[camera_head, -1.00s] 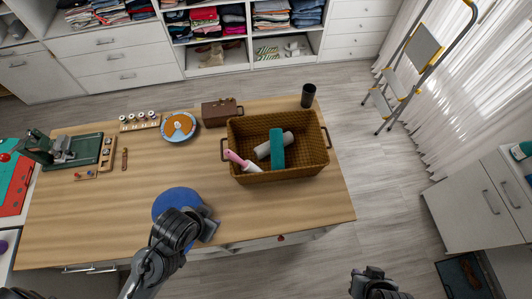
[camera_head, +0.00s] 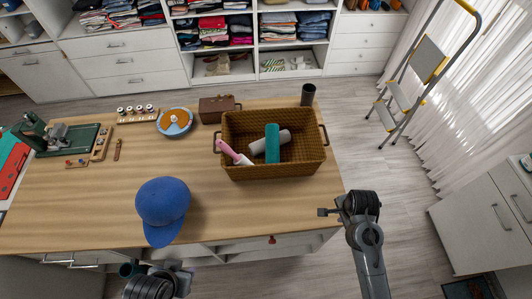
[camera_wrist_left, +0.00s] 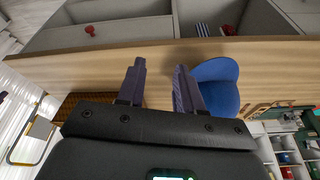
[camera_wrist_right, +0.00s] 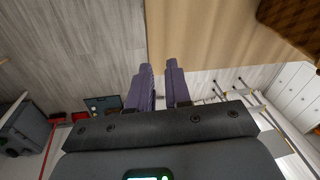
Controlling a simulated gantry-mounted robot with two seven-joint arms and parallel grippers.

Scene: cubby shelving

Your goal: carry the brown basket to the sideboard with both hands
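The brown wicker basket (camera_head: 235,168) stands on the wooden table (camera_head: 95,205), with a dark handle at its left and right ends. It holds a teal roll (camera_head: 272,145), a grey roll and a pink-handled brush. My right gripper (camera_head: 322,212) is off the table's front right corner, below and right of the basket; its fingers stand apart and empty in the right wrist view (camera_wrist_right: 160,82). My left gripper is low at the table's front edge; its fingers stand apart and empty in the left wrist view (camera_wrist_left: 160,85). No sideboard is identifiable with certainty.
A blue cap (camera_head: 162,205) lies near the front edge, left of the basket. A brown box (camera_head: 217,107) and a black cup (camera_head: 308,94) stand close behind the basket. A white cabinet (camera_head: 485,205) is at the right, a stepladder (camera_head: 415,75) behind it. Floor between is clear.

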